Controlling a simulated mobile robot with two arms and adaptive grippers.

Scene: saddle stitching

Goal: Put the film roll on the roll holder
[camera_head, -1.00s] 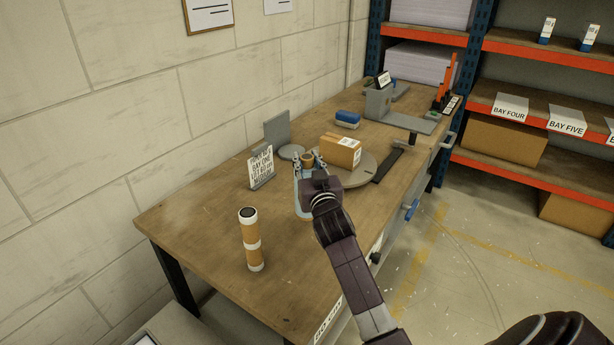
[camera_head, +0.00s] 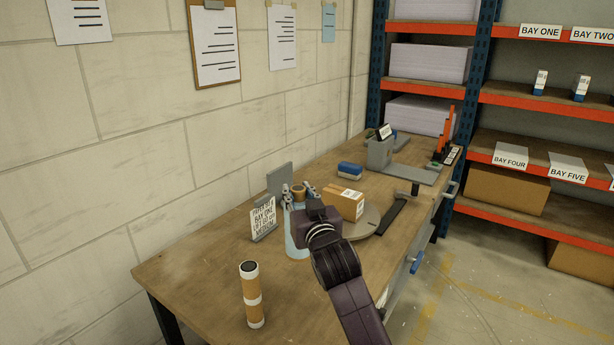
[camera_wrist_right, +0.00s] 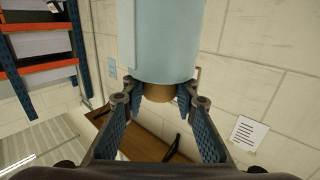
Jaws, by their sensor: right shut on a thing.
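The film roll (camera_head: 297,238) is pale blue with a brown core. It is upright in the head view and fills the top of the right wrist view (camera_wrist_right: 160,40). My right gripper (camera_head: 299,191) is shut on the film roll near its core, with the fingers also seen in the right wrist view (camera_wrist_right: 160,103). A grey stand with an upright back plate (camera_head: 279,178), which looks like the roll holder, is right behind the roll. Its round base is hidden by the roll and fingers. Whether the roll touches the stand, I cannot tell. My left gripper is out of view.
A lettered sign (camera_head: 263,219) stands just left of the roll. A brown-and-white roll (camera_head: 251,295) stands at the front left. The table (camera_head: 200,270) between is clear.

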